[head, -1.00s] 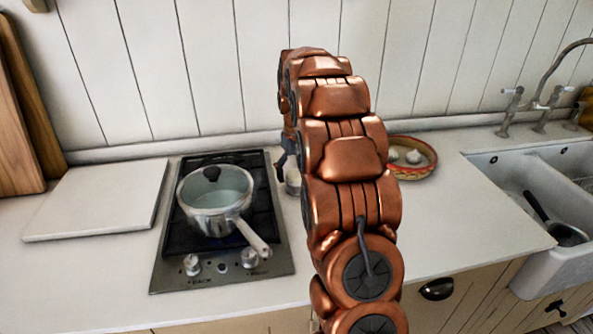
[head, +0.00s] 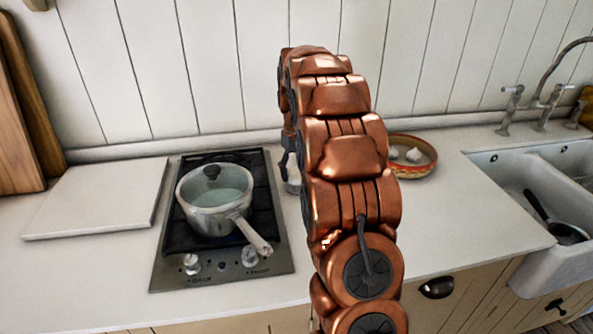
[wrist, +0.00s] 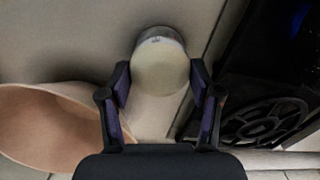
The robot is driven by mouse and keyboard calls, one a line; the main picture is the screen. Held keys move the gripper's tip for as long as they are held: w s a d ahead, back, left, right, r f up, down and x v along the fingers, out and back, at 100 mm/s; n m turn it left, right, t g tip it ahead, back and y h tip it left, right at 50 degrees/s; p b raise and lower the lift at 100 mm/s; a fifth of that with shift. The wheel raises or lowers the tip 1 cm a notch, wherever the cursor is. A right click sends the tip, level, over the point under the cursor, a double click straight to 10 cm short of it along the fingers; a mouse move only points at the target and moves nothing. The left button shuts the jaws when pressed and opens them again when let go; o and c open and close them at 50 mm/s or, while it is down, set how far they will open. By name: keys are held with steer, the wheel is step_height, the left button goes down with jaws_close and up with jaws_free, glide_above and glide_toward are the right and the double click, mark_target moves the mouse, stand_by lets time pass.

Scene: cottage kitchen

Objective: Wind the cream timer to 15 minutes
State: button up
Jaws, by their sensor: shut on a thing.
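The cream timer (wrist: 160,62) shows in the wrist view as a round, pale cream top with a greyer band and a small mark at its far edge. My gripper (wrist: 160,84) has one finger on each side of it and is shut on it. In the head view the timer (head: 294,187) stands on the worktop just right of the hob, mostly hidden by my arm and gripper. No minute scale can be read in either view.
The hob (head: 222,273) with a lidded saucepan (head: 212,217) is close on the left, its handle pointing toward the front right. A terracotta bowl (head: 429,170) holding pale bulbs stands to the right. The white board (head: 97,199) lies far left; the sink (head: 540,165) is far right.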

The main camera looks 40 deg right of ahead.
mark_target(297, 170)
steer(key=shift+m+b, duration=0.3)
steer(key=shift+m, duration=0.2)
steer(key=o, duration=1.1)
steer(key=shift+o, duration=0.2)
step_height(297, 170, up, 12)
